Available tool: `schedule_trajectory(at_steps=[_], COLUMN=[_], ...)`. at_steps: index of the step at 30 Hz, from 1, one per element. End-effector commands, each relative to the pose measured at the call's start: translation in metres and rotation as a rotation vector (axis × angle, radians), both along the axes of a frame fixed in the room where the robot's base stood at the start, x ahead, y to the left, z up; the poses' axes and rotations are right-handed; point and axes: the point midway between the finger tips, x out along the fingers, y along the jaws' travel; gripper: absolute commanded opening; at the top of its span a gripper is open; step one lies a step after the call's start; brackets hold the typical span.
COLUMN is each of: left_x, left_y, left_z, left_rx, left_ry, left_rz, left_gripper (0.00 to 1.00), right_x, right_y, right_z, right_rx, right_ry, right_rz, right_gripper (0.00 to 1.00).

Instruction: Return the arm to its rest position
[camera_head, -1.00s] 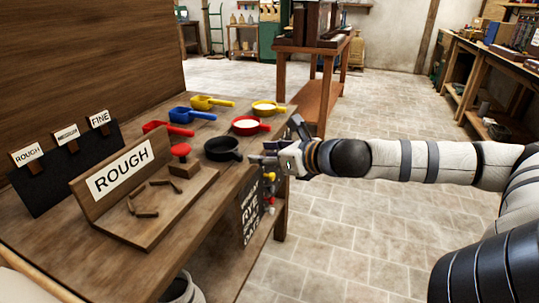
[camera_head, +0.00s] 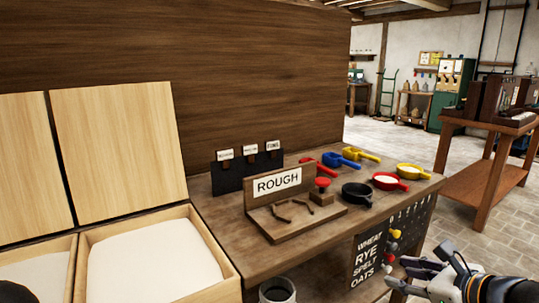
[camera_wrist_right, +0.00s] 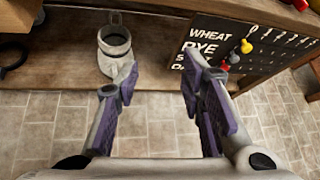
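My right gripper (camera_head: 412,276) shows at the lower right of the head view, in front of the bench's front edge and below its top. In the right wrist view the gripper (camera_wrist_right: 158,90) is open, its two purple-padded fingers wide apart with nothing between them. Beyond the fingers are the stone floor and a lower shelf. My left gripper does not show in the head view.
The wooden bench (camera_head: 228,226) holds a ROUGH sign stand (camera_head: 279,184), a black pan (camera_head: 357,194) and several coloured scoops. A black board (camera_head: 366,258) with coloured pegs hangs at its front. A metal container (camera_head: 277,291) stands below. Open bins (camera_head: 70,262) are at left.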

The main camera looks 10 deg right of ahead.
Motion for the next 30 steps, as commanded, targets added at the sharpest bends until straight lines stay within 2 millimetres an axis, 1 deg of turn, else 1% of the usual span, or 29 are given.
schedule_trajectory(at_steps=[1,2,3,5,6,8,9,11,12,14,15,18,21,23,25,30], left_x=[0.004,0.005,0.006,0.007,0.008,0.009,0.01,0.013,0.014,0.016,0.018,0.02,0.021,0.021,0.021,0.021], left_y=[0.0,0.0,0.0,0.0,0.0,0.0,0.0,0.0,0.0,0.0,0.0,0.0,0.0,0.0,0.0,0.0], left_z=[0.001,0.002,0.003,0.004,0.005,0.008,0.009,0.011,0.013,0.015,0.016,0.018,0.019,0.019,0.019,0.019], left_rx=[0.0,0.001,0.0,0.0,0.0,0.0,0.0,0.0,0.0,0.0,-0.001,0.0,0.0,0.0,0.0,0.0], left_ry=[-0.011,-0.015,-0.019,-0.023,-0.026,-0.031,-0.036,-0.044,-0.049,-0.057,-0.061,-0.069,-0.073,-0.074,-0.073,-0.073], left_rz=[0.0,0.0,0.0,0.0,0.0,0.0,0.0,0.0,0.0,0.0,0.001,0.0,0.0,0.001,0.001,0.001], left_gripper=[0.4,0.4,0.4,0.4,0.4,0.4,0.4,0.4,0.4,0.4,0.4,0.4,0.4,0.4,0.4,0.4], right_x=[-0.006,-0.012,-0.022,-0.044,-0.064,-0.102,-0.132,-0.185,-0.22,-0.268,-0.295,-0.343,-0.366,-0.371,-0.374,-0.374], right_y=[0.027,0.043,0.064,0.094,0.114,0.14,0.153,0.166,0.168,0.164,0.158,0.138,0.123,0.118,0.117,0.117], right_z=[-0.017,-0.03,-0.048,-0.077,-0.097,-0.128,-0.148,-0.175,-0.19,-0.204,-0.21,-0.216,-0.216,-0.215,-0.215,-0.215], right_rx=[-0.075,-0.126,-0.194,-0.306,-0.386,-0.512,-0.599,-0.73,-0.81,-0.914,-0.969,-1.065,-1.11,-1.123,-1.126,-1.126], right_ry=[0.043,0.071,0.107,0.161,0.195,0.244,0.272,0.299,0.307,0.297,0.28,0.219,0.159,0.137,0.126,0.126], right_rz=[0.105,0.173,0.273,0.439,0.567,0.785,0.949,1.222,1.412,1.685,1.855,2.201,2.412,2.475,2.501,2.501], right_gripper=[0.36,0.36,0.36,0.36,0.36,0.36,0.36,0.36,0.36,0.36,0.36,0.36,0.36,0.36,0.36,0.36])
